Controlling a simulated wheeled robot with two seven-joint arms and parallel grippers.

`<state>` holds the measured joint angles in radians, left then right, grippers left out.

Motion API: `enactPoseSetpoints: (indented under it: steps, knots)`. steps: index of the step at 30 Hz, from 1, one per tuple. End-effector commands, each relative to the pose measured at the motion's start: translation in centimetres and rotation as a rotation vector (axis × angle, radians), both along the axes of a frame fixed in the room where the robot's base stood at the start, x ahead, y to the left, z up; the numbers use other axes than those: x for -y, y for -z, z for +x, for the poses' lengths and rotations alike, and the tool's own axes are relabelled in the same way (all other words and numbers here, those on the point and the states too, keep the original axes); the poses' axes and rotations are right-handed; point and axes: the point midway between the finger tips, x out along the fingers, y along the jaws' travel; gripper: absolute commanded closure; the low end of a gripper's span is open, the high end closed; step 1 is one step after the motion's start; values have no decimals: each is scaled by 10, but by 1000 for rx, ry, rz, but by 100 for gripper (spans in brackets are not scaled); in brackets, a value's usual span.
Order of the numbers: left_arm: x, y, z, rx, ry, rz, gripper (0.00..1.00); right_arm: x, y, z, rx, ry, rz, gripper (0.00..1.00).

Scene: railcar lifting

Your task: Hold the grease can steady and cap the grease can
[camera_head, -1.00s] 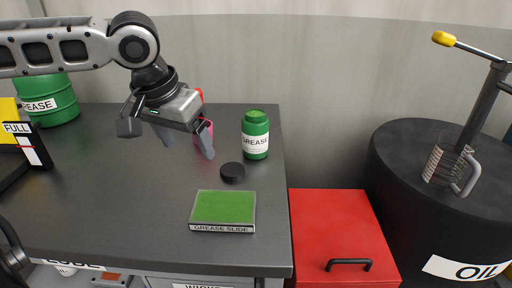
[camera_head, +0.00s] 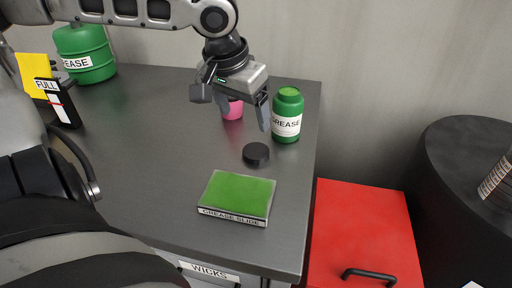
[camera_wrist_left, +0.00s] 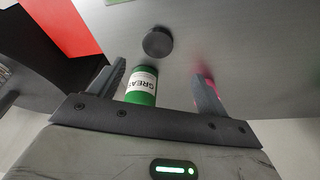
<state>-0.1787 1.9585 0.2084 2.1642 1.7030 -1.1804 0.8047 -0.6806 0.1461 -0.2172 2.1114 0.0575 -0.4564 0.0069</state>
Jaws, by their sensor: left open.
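The green grease can (camera_head: 287,114) with a white label stands upright near the right rear corner of the grey table, its top green. A black round cap (camera_head: 256,154) lies on the table in front of it. My left gripper (camera_head: 245,115) is open and empty, just left of the can. In the left wrist view the can (camera_wrist_left: 142,86) shows between the open fingers (camera_wrist_left: 165,85), closer to one of them, and the cap (camera_wrist_left: 158,42) lies beyond it. My right gripper is not in view.
A pink object (camera_head: 233,109) stands behind my left gripper, partly hidden. A green grease slide (camera_head: 237,194) lies near the front. A large green drum (camera_head: 86,55) stands at the rear left. A red cabinet (camera_head: 360,225) and black oil drum (camera_head: 470,190) are right of the table.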

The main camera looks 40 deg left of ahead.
Motion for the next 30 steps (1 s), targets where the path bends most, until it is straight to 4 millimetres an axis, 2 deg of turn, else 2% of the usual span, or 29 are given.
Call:
enactPoseSetpoints:
  steps: [1, 7, 12, 22, 30]
  knots:
    - [-1, 15, 2, -7, 0, 1, 23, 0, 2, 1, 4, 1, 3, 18]
    - [-2, 47, 12, -3, -1, 3, 23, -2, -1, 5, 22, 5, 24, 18]
    - [-2, 56, 15, 1, 1, 1, 23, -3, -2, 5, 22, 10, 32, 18]
    - [-2, 58, 16, 1, 1, 1, 23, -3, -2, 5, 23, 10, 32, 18]
    - [1, 95, 25, -4, 0, 3, 23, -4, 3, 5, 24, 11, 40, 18]
